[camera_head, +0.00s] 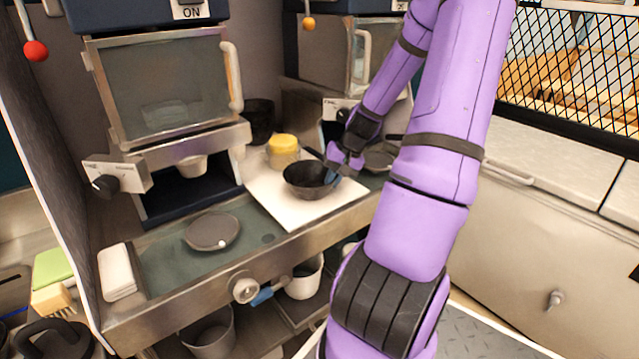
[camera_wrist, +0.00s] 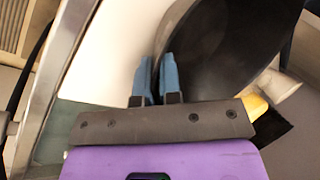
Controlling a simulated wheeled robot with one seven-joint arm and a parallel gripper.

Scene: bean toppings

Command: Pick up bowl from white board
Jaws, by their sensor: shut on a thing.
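A dark bowl (camera_head: 306,180) stands upright on the white board (camera_head: 284,213) in the head view. My gripper (camera_head: 334,171) is at the bowl's right rim, with its blue fingers pointing down there. In the wrist view the two blue fingers of my gripper (camera_wrist: 158,76) are close together at the edge of the dark bowl (camera_wrist: 225,50), shut on its rim. The white board (camera_wrist: 112,48) lies beside and under it. Whether the bowl touches the board or is just above it I cannot tell.
A yellow-topped container (camera_head: 283,149) and a dark pot (camera_head: 259,120) stand behind the bowl. A grey plate (camera_head: 211,231) lies on the left of the counter, by a white block (camera_head: 117,271). A machine with a glass door (camera_head: 160,85) rises at back left.

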